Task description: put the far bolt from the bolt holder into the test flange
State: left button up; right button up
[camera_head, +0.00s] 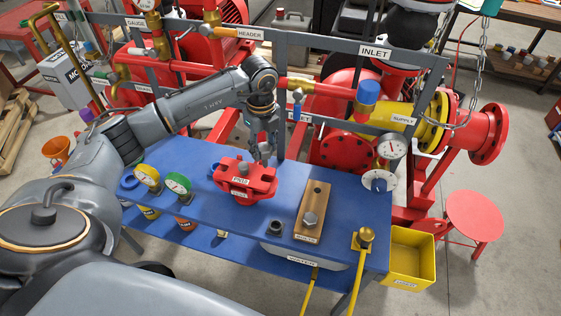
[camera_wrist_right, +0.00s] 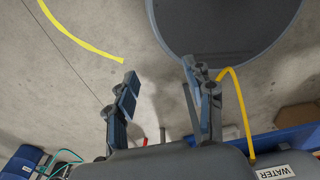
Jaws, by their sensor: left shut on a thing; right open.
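The red test flange (camera_head: 246,182) sits on the blue table. A grey bolt-like piece (camera_head: 243,168) shows on its top. My left gripper (camera_head: 264,152) points down just above the flange's far right side. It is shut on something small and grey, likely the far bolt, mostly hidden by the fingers. I cannot tell whether it touches the flange. The wooden bolt holder (camera_head: 319,192) stands to the right, with one bolt (camera_head: 310,219) at its near end and an empty-looking far end. My right gripper (camera_wrist_right: 160,74) is open and empty in the right wrist view, over the floor.
A dark fitting (camera_head: 275,227) lies near the holder. A grey frame rail (camera_head: 300,43) and red piping stand behind.

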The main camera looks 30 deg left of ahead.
pick_arm(q)
jog(key=shift+w+a+f, duration=0.1)
jog(key=shift+w+f, duration=0.3)
jog(key=shift+f, duration=0.4)
jog(key=shift+f+b, duration=0.4)
jog(key=shift+s+f+b, duration=0.2)
jog(key=shift+f+b, duration=0.7)
jog(key=shift+f, duration=0.6)
jog(key=shift+w+f+b, duration=0.1)
jog(key=shift+f+b, duration=0.2)
jog(key=shift+b, duration=0.05)
pick_arm(e)
jog(key=shift+t, duration=0.4)
jog(key=w+f, duration=0.2)
jog(key=w, duration=0.2)
jog(key=shift+w+d+f, duration=0.15)
jog(key=shift+d+f, duration=0.1)
jog(key=shift+f, duration=0.15)
jog(key=shift+s+d+f, duration=0.15)
jog(key=shift+s+d, duration=0.05)
jog(key=shift+d, duration=0.2)
